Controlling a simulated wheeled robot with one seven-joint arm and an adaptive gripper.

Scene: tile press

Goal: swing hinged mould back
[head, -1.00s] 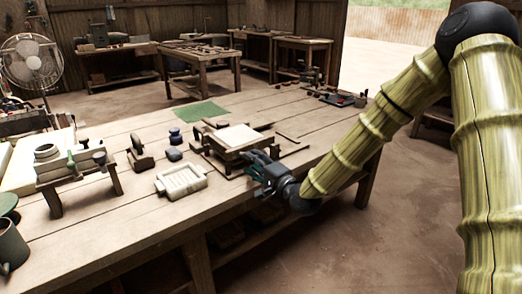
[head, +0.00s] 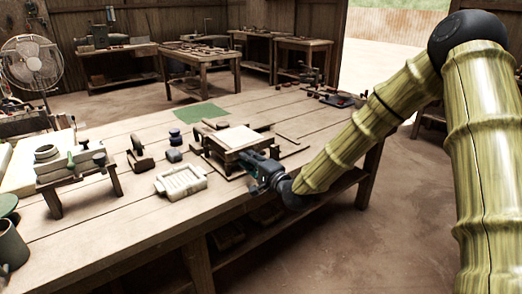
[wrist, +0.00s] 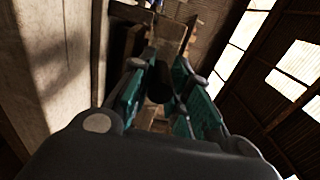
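The hinged mould is a wooden frame with a pale, flat top (head: 236,137), lying level on its wooden base on the bench. My gripper (head: 258,166) is at the mould's near right side, close against its edge in the head view. In the wrist view my gripper (wrist: 164,75) has two teal-padded fingers standing apart. A dark rounded piece (wrist: 159,84), perhaps the mould's handle, lies between them. I cannot tell whether either finger touches it.
A small wooden stand (head: 72,168) is at far left. The bench's front boards are bare.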

